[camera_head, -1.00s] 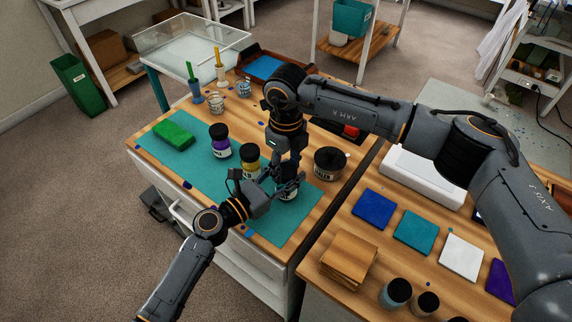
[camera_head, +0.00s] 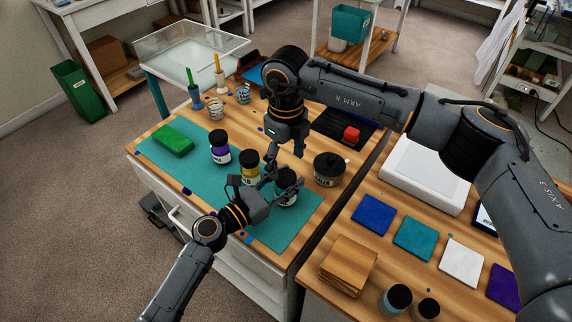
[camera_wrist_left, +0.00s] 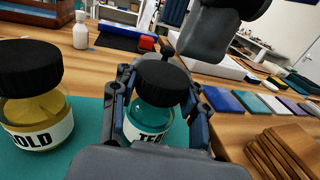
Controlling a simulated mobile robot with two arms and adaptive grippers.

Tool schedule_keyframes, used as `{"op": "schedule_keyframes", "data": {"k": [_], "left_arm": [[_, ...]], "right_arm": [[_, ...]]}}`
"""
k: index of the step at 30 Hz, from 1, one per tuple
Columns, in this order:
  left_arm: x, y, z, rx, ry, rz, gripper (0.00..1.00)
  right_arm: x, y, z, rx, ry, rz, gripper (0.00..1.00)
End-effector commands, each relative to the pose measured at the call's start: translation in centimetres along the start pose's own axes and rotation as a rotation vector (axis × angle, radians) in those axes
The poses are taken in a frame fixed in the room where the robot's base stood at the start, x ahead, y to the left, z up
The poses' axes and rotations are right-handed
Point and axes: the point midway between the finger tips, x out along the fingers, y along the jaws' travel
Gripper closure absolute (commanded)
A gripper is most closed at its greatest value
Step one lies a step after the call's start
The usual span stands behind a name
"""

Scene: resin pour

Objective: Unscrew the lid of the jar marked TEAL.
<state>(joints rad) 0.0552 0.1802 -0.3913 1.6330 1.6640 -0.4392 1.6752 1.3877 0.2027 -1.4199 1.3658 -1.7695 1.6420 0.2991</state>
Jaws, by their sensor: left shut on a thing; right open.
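The TEAL jar (camera_wrist_left: 146,118) has a teal body, a white label and a black lid (camera_wrist_left: 162,82). It stands upright on the teal mat (camera_head: 290,232), with the lid seated on its top. In the head view the jar (camera_head: 286,197) is at the mat's right part, its body partly covered by my gripper. My left gripper (camera_wrist_left: 157,120) is shut around the jar's body, below the lid; it also shows in the head view (camera_head: 272,190). My right gripper (camera_head: 286,154) is open and empty, above and behind the lid, apart from it.
A yellow jar (camera_head: 250,168) marked GOLD stands close left of the TEAL jar, with a purple jar (camera_head: 220,148) farther left. A wide dark tin (camera_head: 329,170) stands to the right. A green block (camera_head: 174,138) lies at the mat's left end.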

Motion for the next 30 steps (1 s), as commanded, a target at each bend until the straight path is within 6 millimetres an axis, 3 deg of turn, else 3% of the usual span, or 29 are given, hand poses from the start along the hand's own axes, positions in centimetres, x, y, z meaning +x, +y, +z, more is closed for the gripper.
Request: {"op": "schedule_keyframes", "data": {"k": [4, 5, 8, 20, 23, 30], "left_arm": [[0.0, 0.0, 0.0, 0.000, 0.000, 0.000, 1.00], [0.0, 0.0, 0.0, 0.000, 0.000, 0.000, 0.51], [0.0, 0.0, 0.0, 0.000, 0.000, 0.000, 0.31], [-0.5, 0.0, -0.1, 0.000, 0.001, 0.001, 0.29], [-1.9, 0.0, -0.1, -0.001, 0.002, 0.002, 0.29], [-7.0, 0.0, -0.2, -0.002, 0.003, 0.001, 0.29]], "right_arm": [[0.1, 0.0, 0.0, 0.001, 0.001, 0.000, 0.30], [0.1, 0.0, 0.0, 0.001, 0.001, 0.000, 0.30], [0.1, 0.0, 0.0, 0.001, 0.001, 0.000, 0.30], [0.1, 0.0, 0.0, 0.001, 0.001, 0.001, 0.30], [0.1, 0.0, 0.0, 0.001, 0.000, 0.001, 0.30], [0.1, 0.0, 0.0, 0.001, 0.000, 0.001, 0.30]]}}
